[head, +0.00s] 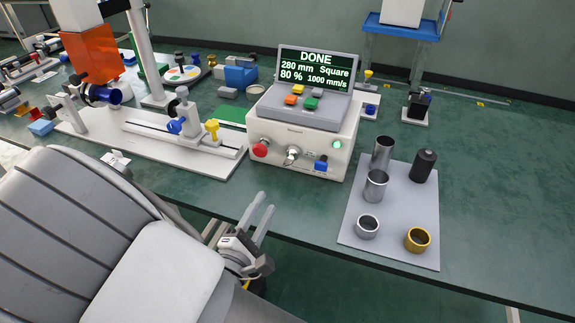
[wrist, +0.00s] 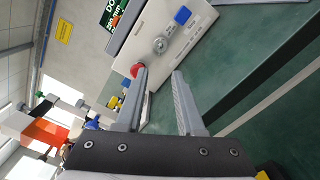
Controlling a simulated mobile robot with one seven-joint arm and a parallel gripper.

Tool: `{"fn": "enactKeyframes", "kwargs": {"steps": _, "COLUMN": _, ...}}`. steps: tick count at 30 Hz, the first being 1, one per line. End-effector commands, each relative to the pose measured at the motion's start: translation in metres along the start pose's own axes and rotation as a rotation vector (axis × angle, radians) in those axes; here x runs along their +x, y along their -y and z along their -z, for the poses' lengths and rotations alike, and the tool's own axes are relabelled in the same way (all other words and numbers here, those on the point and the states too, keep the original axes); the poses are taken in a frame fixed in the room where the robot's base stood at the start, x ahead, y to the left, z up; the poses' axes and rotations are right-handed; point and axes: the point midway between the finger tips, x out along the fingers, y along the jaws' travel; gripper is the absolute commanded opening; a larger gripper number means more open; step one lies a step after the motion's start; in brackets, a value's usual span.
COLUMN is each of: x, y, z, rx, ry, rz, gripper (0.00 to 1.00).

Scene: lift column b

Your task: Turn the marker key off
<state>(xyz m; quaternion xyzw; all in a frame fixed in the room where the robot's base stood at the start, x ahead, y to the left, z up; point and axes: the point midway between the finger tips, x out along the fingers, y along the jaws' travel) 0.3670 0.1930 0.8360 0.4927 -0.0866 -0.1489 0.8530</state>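The marker control box (head: 300,135) is off-white and stands near the front edge of the green table. Its front face carries a silver key switch (head: 292,155), with a red button to the left and a blue knob to the right. A green lamp is lit at upper right. The key switch also shows in the wrist view (wrist: 160,45), beyond the fingertips; its turned position is too small to tell. My gripper (head: 265,202) is open and empty, in front of and below the box, touching nothing. It also shows in the wrist view (wrist: 159,71).
The red button (head: 261,149) and blue knob (head: 321,163) flank the key. The screen (head: 315,71) reads DONE. A grey mat (head: 390,215) with metal cups and a black cylinder lies right. A white rail fixture (head: 150,135) stands left. Space before the box is free.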

Motion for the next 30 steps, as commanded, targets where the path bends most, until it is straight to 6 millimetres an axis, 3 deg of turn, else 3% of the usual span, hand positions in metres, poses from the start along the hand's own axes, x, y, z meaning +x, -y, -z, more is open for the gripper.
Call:
{"fn": "enactKeyframes", "kwargs": {"steps": 12, "x": 0.093, "y": 0.003, "z": -0.001, "rx": 0.0, "ry": 0.006, "rz": 0.002, "gripper": 0.38}}
{"fn": "enactKeyframes", "kwargs": {"steps": 18, "x": 0.126, "y": 0.002, "z": 0.0, "rx": 0.001, "ry": 0.003, "rz": 0.002, "gripper": 0.38}}
{"fn": "enactKeyframes", "kwargs": {"steps": 24, "x": 0.14, "y": 0.001, "z": -0.001, "rx": 0.0, "ry": 0.002, "rz": 0.002, "gripper": 0.38}}
{"fn": "enactKeyframes", "kwargs": {"steps": 30, "x": 0.142, "y": 0.001, "z": -0.001, "rx": 0.0, "ry": 0.001, "rz": 0.002, "gripper": 0.38}}
